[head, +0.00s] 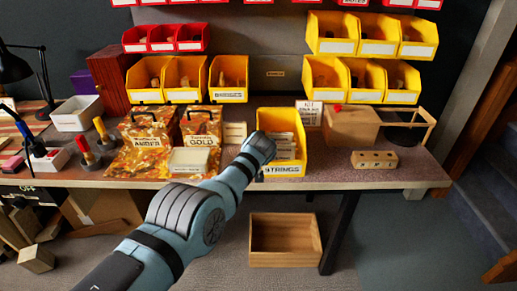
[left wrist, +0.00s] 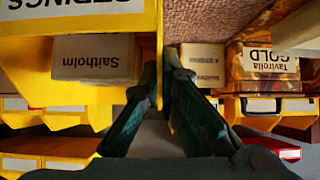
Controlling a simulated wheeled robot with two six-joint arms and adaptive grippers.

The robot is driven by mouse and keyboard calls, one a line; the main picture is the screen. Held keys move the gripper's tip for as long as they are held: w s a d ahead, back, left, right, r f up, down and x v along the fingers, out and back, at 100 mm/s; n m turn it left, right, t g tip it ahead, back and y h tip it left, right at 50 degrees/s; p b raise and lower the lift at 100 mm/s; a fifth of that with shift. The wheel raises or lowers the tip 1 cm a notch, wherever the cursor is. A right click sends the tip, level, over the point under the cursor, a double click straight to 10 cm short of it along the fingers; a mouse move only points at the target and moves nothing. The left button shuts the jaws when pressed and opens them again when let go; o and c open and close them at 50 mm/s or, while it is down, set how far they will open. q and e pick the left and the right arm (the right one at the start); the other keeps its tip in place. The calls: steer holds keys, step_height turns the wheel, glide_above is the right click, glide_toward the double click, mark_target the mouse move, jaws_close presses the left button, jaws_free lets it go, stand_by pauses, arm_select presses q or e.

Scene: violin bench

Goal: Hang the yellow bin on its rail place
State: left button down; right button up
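The yellow bin (head: 293,117) with a STRINGS label stands upright on the bench near its front edge, with pale boxes inside. In the left wrist view, which is upside down, its label side (left wrist: 75,22) and a Saltholm box (left wrist: 95,58) show. My left gripper (left wrist: 162,68) has one finger on each side of the bin's thin side wall and looks shut on it. In the head view my left arm hides the fingertips. The likely rail place is the gap in the lower bin row, with a small tan tag (head: 275,73) on the grey back panel. My right gripper is not in view.
Yellow bins (head: 228,79) hang left of the gap and more (head: 325,78) hang right of it. Red bins (head: 165,38) hang above left.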

arm_select(q)
steer(key=shift+r+p, duration=1.25)
steer(key=shift+r, duration=0.25)
